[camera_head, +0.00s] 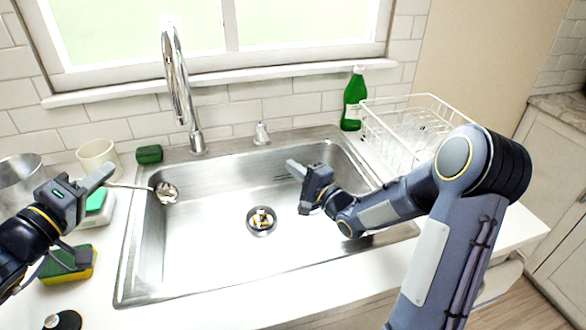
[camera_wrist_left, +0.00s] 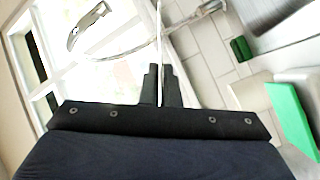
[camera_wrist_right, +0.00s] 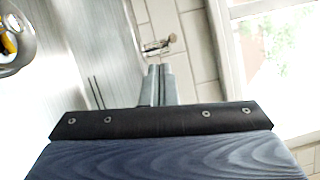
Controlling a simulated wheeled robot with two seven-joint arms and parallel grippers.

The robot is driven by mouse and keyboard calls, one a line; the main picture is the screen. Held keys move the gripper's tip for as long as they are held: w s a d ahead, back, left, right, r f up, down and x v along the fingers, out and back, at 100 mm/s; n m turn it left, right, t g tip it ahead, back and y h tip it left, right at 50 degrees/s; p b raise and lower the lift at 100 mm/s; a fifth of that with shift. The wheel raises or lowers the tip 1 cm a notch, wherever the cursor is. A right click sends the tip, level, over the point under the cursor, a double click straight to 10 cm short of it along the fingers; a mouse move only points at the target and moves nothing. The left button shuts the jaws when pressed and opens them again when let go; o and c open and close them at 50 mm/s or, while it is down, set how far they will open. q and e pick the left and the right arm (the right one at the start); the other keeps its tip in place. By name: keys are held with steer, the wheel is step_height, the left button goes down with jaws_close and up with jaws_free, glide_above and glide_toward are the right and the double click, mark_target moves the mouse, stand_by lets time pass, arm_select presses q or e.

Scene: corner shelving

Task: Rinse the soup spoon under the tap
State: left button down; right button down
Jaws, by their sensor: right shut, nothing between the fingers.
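My left gripper (camera_head: 98,182) is shut on the thin handle of the soup spoon (camera_head: 166,192). The spoon's round metal bowl hangs over the left side of the sink (camera_head: 205,245); its handle also shows between the fingertips in the left wrist view (camera_wrist_left: 159,45). The tall chrome tap (camera_head: 175,85) stands behind the sink, to the right of and beyond the spoon. No water is visible from it. My right gripper (camera_head: 296,171) is shut and empty above the right half of the sink. In the right wrist view its fingertips (camera_wrist_right: 158,70) are together.
A metal fitting (camera_head: 261,134) stands behind the sink. A green bottle (camera_head: 353,100) and a white wire rack (camera_head: 400,135) are at the right. A mug (camera_head: 98,158), dark green block (camera_head: 149,154), metal pot (camera_head: 20,178) and sponge (camera_head: 68,266) are at the left. The drain (camera_head: 261,221) holds yellowish bits.

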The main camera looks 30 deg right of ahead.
arm_select(q)
steer(key=s+a+r, duration=0.1)
steer(key=s+a+r+p, duration=0.1)
steer(key=a+r, duration=0.1)
steer(key=shift+s+r, duration=0.1)
steer(key=shift+s, duration=0.2)
stand_by(1.1)
